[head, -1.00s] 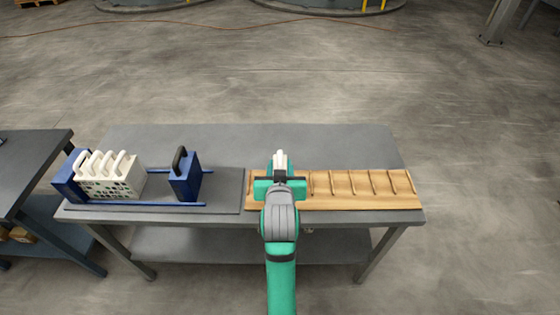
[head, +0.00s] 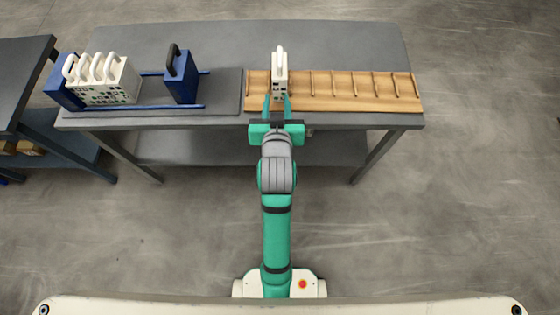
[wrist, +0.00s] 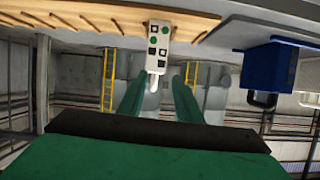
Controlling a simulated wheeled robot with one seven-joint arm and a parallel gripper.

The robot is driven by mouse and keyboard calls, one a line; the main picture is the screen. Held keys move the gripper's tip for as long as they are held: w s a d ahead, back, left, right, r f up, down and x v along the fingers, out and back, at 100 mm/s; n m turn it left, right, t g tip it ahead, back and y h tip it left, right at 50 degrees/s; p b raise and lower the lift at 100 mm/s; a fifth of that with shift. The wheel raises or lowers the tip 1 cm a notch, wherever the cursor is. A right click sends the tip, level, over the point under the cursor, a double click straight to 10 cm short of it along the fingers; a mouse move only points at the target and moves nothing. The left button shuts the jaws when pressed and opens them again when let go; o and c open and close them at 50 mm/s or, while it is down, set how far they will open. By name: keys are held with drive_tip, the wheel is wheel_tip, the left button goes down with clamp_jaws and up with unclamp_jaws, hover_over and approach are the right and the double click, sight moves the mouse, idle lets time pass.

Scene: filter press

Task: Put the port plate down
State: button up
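The white port plate (head: 280,75) stands upright in the left end of the slotted wooden rack (head: 345,103), with its handle on top. In the wrist view the plate (wrist: 158,45) shows its face with green and black ports, and its handle points down in the picture. My gripper (head: 277,98) is open on the near side of the plate. In the wrist view its two green fingers (wrist: 157,78) are spread with a clear gap and nothing is clamped between them. The plate lies beyond the fingertips.
Left of the rack, a blue press frame with rails (head: 150,106) holds several white plates (head: 105,82) and a blue end block (head: 181,75) with a black handle. The rack's other slots to the right are empty. The grey table (head: 330,45) is clear behind.

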drive_tip(key=s+f, duration=0.7)
drive_tip(key=s, duration=0.2)
drive_tip(key=s+d+f+t, duration=0.1)
drive_tip(key=s, duration=2.3)
drive_tip(key=shift+t, duration=0.3)
drive_tip(key=shift+w, duration=0.1)
